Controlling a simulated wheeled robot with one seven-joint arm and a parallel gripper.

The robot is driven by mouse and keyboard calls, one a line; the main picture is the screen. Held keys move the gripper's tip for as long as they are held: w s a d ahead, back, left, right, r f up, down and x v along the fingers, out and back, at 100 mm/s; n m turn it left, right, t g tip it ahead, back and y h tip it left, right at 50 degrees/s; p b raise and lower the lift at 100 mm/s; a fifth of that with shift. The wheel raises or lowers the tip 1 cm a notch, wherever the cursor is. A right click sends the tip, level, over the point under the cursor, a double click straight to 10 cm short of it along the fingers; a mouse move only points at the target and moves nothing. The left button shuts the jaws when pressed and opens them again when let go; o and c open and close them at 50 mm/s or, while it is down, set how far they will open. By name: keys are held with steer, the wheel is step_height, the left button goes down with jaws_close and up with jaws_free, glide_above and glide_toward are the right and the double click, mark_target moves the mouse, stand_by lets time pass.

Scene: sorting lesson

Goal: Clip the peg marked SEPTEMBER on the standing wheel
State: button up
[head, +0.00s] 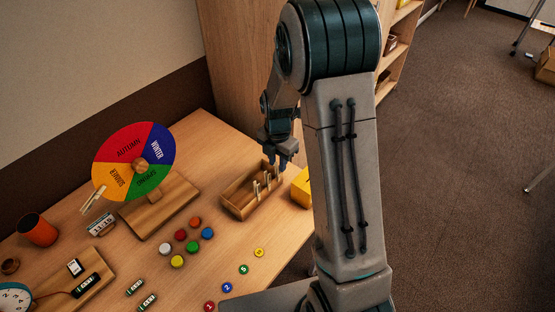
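The standing wheel (118,149) is at the left, upright on a wooden base (160,212), with red AUTUMN, blue WINTER, green and yellow sectors. A pale peg (93,199) sits at the wheel's lower left edge, by the yellow sector. A wooden box (233,208) right of the wheel holds a few upright pegs (256,187). Any marking on the pegs is too small to read, so I cannot tell which is SEPTEMBER. My gripper (279,160) points down over the far right end of the box, close to the pegs. Its fingers are too small and dark to show whether they grip anything.
Several coloured caps (194,222) lie in front of the wheel's base, and numbered discs (227,287) run along the front edge. An orange cup (38,231) and a clock (12,298) are at the left. A yellow block (301,190) stands right of the box. Bare table lies between box and caps.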

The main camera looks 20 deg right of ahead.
jaws_close()
steer(key=shift+r, duration=0.1)
steer(key=shift+r+p, duration=1.6)
steer(key=shift+r, duration=0.9)
